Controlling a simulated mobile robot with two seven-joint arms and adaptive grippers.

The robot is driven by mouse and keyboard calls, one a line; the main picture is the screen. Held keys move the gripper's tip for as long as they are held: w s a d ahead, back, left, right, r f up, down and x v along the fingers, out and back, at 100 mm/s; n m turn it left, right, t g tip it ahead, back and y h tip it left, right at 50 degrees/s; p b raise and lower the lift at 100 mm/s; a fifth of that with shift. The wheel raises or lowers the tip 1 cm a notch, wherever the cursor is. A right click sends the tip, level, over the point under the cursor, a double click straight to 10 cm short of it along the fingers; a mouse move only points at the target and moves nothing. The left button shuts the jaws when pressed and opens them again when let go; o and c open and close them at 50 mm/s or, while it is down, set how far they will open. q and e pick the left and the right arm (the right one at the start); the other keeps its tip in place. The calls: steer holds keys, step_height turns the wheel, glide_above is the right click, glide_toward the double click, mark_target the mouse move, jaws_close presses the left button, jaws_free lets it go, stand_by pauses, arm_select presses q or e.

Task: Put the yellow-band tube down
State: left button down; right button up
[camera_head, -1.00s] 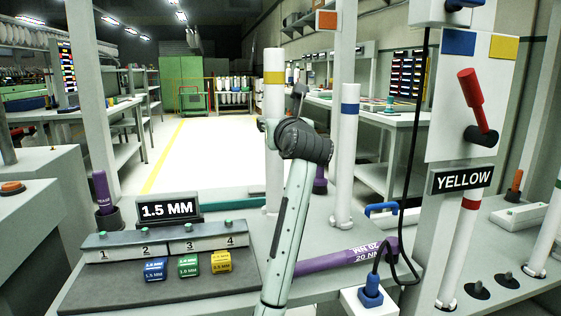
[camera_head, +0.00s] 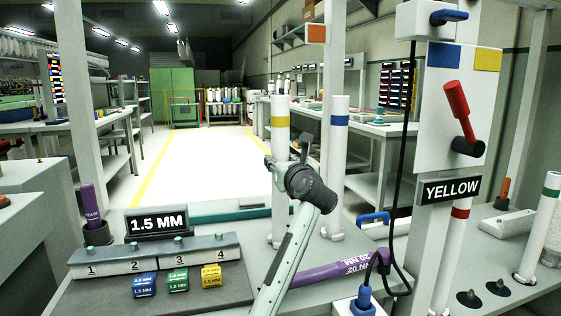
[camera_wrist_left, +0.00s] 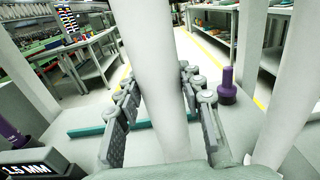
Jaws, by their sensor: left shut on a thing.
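The yellow-band tube (camera_head: 280,130) is a white upright tube with a yellow band near its top. My left gripper (camera_head: 274,168) is shut around its middle. In the left wrist view the white tube (camera_wrist_left: 155,75) stands between the two dark fingers; its band is out of that view. Its foot is close to the bench top (camera_head: 235,228); I cannot tell for certain whether it touches. The blue-band tube (camera_head: 338,150) stands upright to its right, its top at about the same height in the picture. My right gripper is not in view.
A purple torque tool (camera_head: 325,268) lies right of my forearm. A rack with numbered slots (camera_head: 155,255) and the 1.5 MM sign (camera_head: 157,220) stand left. The YELLOW sign (camera_head: 451,190), red lever (camera_head: 458,112) and hanging black cable (camera_head: 404,150) are at right.

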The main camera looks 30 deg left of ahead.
arm_select(q)
steer(key=shift+f, duration=0.1)
steer(key=c, duration=1.3)
jaws_free()
steer(key=shift+o, duration=1.6)
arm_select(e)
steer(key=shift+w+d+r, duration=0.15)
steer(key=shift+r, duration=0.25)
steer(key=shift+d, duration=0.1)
arm_select(q)
steer(key=shift+d+r, duration=0.1)
steer(key=shift+r, duration=0.1)
steer(key=b+v, duration=0.1)
steer(key=v, duration=1.1)
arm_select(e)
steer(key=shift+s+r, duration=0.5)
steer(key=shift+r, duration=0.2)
